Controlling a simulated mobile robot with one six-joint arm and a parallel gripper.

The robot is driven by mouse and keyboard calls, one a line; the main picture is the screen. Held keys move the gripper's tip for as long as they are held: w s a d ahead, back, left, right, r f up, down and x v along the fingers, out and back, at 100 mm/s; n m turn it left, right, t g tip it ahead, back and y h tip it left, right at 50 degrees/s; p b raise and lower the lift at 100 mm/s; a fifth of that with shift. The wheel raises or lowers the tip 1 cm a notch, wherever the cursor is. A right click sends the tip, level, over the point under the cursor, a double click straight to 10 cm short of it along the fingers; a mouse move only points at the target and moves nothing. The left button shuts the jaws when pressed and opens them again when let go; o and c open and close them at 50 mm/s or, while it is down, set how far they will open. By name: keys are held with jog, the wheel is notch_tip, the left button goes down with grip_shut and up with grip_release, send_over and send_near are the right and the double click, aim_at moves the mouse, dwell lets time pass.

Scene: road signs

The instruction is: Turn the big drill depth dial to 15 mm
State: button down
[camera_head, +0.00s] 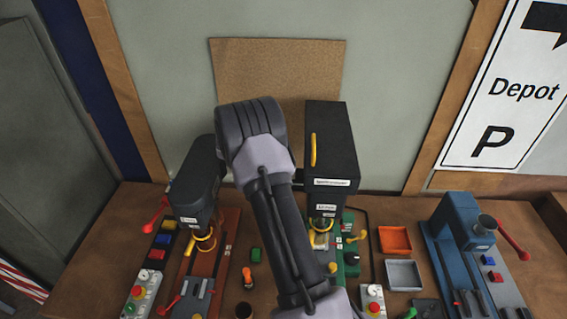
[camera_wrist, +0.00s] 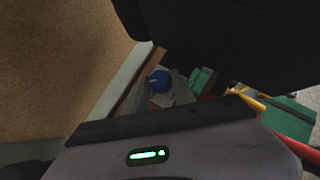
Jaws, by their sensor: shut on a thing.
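The big drill (camera_head: 331,145) is the tall black machine right of centre, with a yellow bar on its front. My arm crosses in front of its left side. I cannot make out its depth dial or any 15 mm mark. In the wrist view, a large dark body, likely the drill head (camera_wrist: 210,40), fills the top, close to my gripper. My gripper (camera_wrist: 165,130) shows there as a grey housing with a green light. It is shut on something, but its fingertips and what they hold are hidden. In the head view my gripper is hidden behind my arm.
A smaller dark drill (camera_head: 195,185) stands on the left over a red-brown base. A blue machine (camera_head: 462,232) stands on the right. Orange (camera_head: 395,239) and grey (camera_head: 403,274) trays lie between. A blue round part (camera_wrist: 160,80) and a yellow-tipped lever (camera_wrist: 246,97) show below the head.

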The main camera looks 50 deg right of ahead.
jog(key=shift+w+d+m+g+y, duration=0.1)
jog(key=shift+m+g+y, duration=0.3)
jog(key=shift+m+g, duration=0.95)
jog(key=shift+m+p, duration=0.3)
jog(key=shift+m, duration=0.15)
jog(key=c, duration=1.3)
grip_release()
jog(key=shift+o, duration=1.2)
jog(key=shift+d, duration=0.2)
jog(key=shift+a, duration=0.1)
jog(key=b+v, duration=0.1)
jog(key=v, duration=1.6)
jog(key=shift+r, duration=0.2)
